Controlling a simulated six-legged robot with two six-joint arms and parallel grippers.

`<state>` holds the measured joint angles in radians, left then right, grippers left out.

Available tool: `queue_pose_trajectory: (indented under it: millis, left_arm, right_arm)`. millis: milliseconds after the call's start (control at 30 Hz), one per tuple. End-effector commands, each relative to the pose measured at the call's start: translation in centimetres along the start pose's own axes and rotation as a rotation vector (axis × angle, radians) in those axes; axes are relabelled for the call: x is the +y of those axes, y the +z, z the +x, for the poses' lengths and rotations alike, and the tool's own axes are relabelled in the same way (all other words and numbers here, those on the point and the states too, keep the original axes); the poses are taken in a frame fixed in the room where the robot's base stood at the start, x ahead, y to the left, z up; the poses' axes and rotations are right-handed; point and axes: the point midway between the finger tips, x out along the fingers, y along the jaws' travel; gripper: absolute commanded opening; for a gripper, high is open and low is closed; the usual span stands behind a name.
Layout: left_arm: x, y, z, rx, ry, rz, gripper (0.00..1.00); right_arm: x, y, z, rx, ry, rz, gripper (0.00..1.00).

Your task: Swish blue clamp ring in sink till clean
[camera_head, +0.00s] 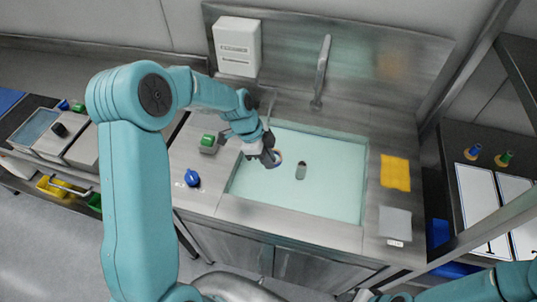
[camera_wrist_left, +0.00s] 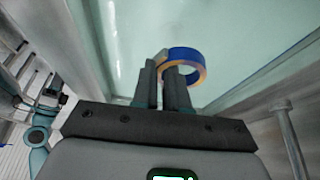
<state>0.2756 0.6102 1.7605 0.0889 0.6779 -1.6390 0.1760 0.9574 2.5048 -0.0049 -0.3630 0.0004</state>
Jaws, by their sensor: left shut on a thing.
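My left gripper (camera_head: 268,153) reaches over the left part of the sink (camera_head: 335,205), which holds pale green-blue water. It is shut on the blue clamp ring (camera_head: 277,158). In the left wrist view, the fingers (camera_wrist_left: 167,84) pinch one side of the ring (camera_wrist_left: 188,54). The ring is blue outside with tan-orange showing on its inner face and edge. The fingers hide part of it. I cannot tell whether it touches the water. My right gripper is out of view; only part of its arm shows at the bottom right.
A green-topped block (camera_head: 208,143) and blue knob (camera_head: 192,178) are left of the basin. A yellow cloth (camera_head: 396,173) and grey pad (camera_head: 394,222) lie right.

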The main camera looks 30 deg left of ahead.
Motion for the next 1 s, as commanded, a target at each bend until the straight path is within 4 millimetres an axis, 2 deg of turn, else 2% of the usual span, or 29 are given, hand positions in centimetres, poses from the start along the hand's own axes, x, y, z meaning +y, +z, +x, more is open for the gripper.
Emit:
queue_pose_trajectory:
  millis: [167, 700, 1000]
  left_arm:
    - [0.0, 1.1, 2.1, 0.000, 0.000, -0.003, 0.00]
    - [-0.1, 3.4, 7.8, 0.000, -0.001, -0.002, 0.00]
    - [-0.1, 4.3, 10.0, 0.000, -0.001, -0.002, 0.00]
  right_arm:
    - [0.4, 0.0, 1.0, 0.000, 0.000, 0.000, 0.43]
    - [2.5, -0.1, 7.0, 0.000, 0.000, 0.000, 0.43]
    - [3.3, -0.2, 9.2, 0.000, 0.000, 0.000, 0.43]
